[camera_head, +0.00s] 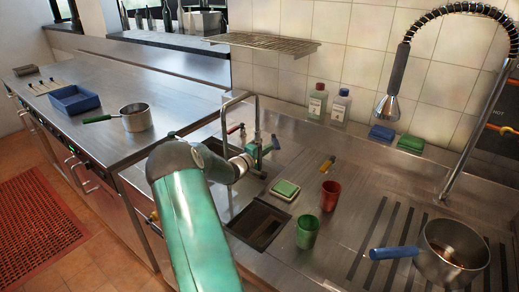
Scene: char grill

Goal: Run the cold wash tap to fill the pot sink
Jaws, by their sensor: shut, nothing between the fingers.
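The swan-neck tap (256,112) stands at the back of the steel counter, its spout over a sink basin (213,146) partly hidden by my arm. A red lever (235,128) shows on the tap's left side and a blue one (275,143) on its right. My gripper (266,150) is shut and empty, right at the blue lever. I cannot tell whether it touches the lever. The fingertips are small and partly merge with the tap's base. No running water can be made out, and the basin's bottom is hidden.
A smaller square basin (258,226) lies in front. Near it are a sponge on a dish (285,190), a red cup (330,195) and a green cup (307,231). A blue-handled pot (453,250) and a spray hose (390,105) are at right.

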